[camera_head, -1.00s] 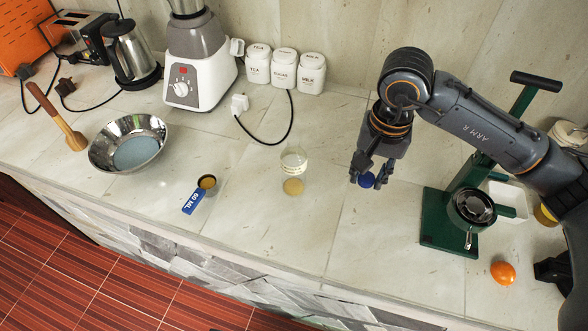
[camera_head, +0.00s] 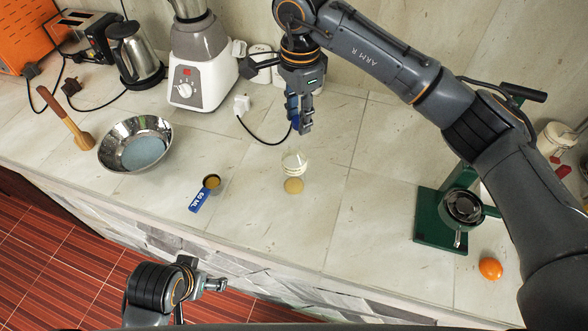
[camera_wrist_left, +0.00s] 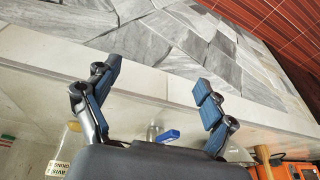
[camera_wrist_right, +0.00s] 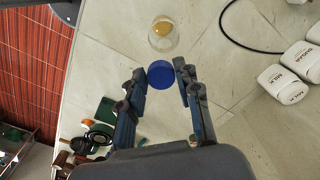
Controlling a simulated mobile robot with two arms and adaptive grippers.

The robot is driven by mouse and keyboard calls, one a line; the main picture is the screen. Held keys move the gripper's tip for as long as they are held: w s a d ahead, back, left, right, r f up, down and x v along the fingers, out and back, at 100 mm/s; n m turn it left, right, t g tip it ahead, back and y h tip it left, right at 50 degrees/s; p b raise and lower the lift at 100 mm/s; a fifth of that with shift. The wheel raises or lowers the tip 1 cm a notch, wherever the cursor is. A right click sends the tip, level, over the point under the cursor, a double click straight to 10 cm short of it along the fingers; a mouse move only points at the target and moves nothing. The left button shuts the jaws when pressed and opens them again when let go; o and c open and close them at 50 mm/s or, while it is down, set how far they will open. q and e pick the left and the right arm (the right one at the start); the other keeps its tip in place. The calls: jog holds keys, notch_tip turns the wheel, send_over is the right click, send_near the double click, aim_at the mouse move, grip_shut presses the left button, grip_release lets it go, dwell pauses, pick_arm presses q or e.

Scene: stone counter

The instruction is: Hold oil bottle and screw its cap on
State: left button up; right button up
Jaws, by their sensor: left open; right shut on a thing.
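The oil bottle (camera_head: 293,165) is clear glass with a little yellow oil at its bottom. It stands upright and open on the counter, and it also shows in the right wrist view (camera_wrist_right: 162,38). My right gripper (camera_head: 304,128) is shut on the blue cap (camera_wrist_right: 160,75), just behind the bottle in the head view. The cap is apart from the bottle mouth in the right wrist view. My left gripper (camera_wrist_left: 158,78) is open and empty. In the head view its arm (camera_head: 160,288) is at the bottom, in front of the counter edge and away from the bottle.
A 60 ML measuring cup (camera_head: 211,183) and a steel bowl (camera_head: 135,145) are to the left. A blender (camera_head: 200,75) and white canisters (camera_wrist_right: 315,62) stand behind. A green press (camera_head: 430,220) and an orange fruit (camera_head: 490,268) are at the right. Counter around the bottle is clear.

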jog(key=shift+w+a+r+m, duration=0.15)
jog(key=shift+a+r+m, duration=0.2)
jog(key=shift+a, duration=0.3)
jog(key=shift+w, duration=0.1)
pick_arm(q)
jog(key=w+r+m+t+y, duration=0.1)
jog(key=w+m+t+y, duration=0.1)
jog(key=w+m, duration=0.2)
jog(key=w+r+m+t+y, duration=0.1)
jog(key=w+m+t+y, duration=0.1)
jog(key=m, duration=0.3)
jog(key=w+r+m+t+y, duration=0.2)
jog(key=w+m+t, duration=0.1)
jog(key=w+m, duration=0.2)
jog(key=shift+w+d, duration=0.1)
jog(key=shift+w, duration=0.2)
jog(key=w+d+r+m+t+h, duration=0.25)
jog(key=d+m+t, duration=0.25)
jog(key=d+m, duration=0.35)
jog(key=m+t+h, duration=0.2)
jog(key=m+h, duration=0.3)
jog(key=m, duration=0.8)
send_near(294, 162)
notch_tip(294, 162, down, 4)
jog(key=shift+w+a+n, duration=0.1)
jog(key=shift+w+n, duration=0.1)
jog(key=shift+n, duration=0.05)
jog(key=w, duration=0.8)
jog(key=w+d, duration=0.1)
jog(key=w, duration=0.3)
